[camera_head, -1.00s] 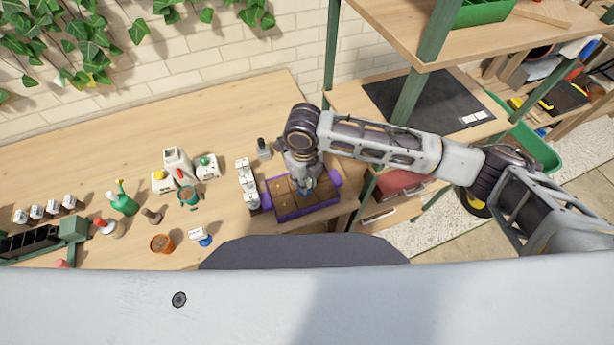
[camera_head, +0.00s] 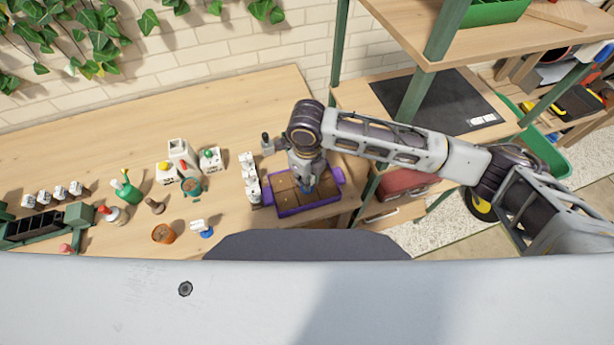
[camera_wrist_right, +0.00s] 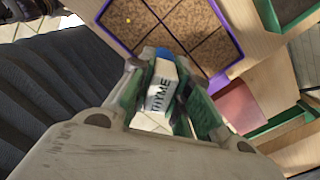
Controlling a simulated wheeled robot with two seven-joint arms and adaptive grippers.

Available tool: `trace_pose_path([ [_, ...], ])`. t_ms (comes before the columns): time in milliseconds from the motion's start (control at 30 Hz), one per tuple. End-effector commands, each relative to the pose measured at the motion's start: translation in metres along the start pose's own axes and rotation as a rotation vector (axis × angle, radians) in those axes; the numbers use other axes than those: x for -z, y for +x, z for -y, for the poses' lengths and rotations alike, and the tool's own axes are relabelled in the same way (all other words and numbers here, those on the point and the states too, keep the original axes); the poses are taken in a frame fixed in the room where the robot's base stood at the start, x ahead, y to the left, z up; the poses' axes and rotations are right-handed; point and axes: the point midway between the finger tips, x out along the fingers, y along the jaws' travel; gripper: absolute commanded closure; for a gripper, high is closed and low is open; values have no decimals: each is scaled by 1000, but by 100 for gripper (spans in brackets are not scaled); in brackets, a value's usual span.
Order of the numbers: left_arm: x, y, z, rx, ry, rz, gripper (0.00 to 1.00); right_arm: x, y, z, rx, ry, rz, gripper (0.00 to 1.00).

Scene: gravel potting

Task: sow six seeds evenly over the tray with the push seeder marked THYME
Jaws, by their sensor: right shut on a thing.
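The purple seed tray (camera_head: 310,208) sits near the front right of the table, with brown soil in square cells. My right gripper (camera_head: 308,182) is over the tray and shut on the push seeder, a white block lettered THYME (camera_wrist_right: 160,90) in the right wrist view. The seeder's blue end (camera_wrist_right: 147,54) points toward the tray; I cannot tell whether it touches the soil. The tray's rim (camera_wrist_right: 236,62) also shows in the wrist view, with a small yellow speck (camera_wrist_right: 128,20) on the soil of one cell. My left gripper is out of view.
A row of white labelled blocks (camera_head: 250,180) stands just left of the tray. A dark small bottle (camera_head: 267,144) is behind it. Pots, bottles and white containers (camera_head: 185,160) crowd the table's left part. A green shelf post (camera_head: 416,95) rises to the right. The table's back is clear.

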Motion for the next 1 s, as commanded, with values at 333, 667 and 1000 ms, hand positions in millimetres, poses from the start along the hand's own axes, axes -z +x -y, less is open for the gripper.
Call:
trace_pose_path([
  [333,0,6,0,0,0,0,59,0,6,0,0,1,0,98],
  [667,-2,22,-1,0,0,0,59,0,22,0,0,0,0,98],
  [1000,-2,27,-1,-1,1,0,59,0,27,0,1,0,0,98],
])
